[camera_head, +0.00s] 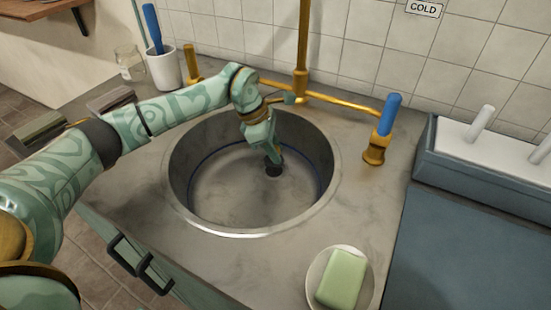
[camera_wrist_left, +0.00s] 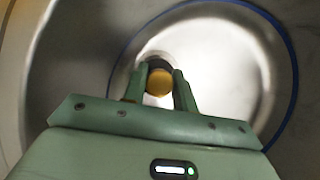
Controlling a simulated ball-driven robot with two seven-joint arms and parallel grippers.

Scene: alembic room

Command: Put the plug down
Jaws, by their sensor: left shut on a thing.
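The round metal sink basin (camera_head: 215,195) is set in the grey counter, with a thin blue line running around its inside wall. My left gripper (camera_head: 274,160) reaches down into the basin, fingers pointing downward. It is shut on the plug, whose dark part (camera_head: 274,171) shows just below the fingertips. In the left wrist view, the plug's round brass-coloured top (camera_wrist_left: 159,83) sits between the two fingers of my left gripper (camera_wrist_left: 160,88), with a dark edge behind it. I cannot tell whether the plug touches the basin floor. My right gripper is not in view.
Brass taps with blue handles (camera_head: 389,114) and a brass pipe stand behind the basin. A green soap bar (camera_head: 342,278) lies on a dish (camera_head: 313,272) at the front right. A white cup (camera_head: 164,72) and a glass jar (camera_head: 129,63) stand at the back left.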

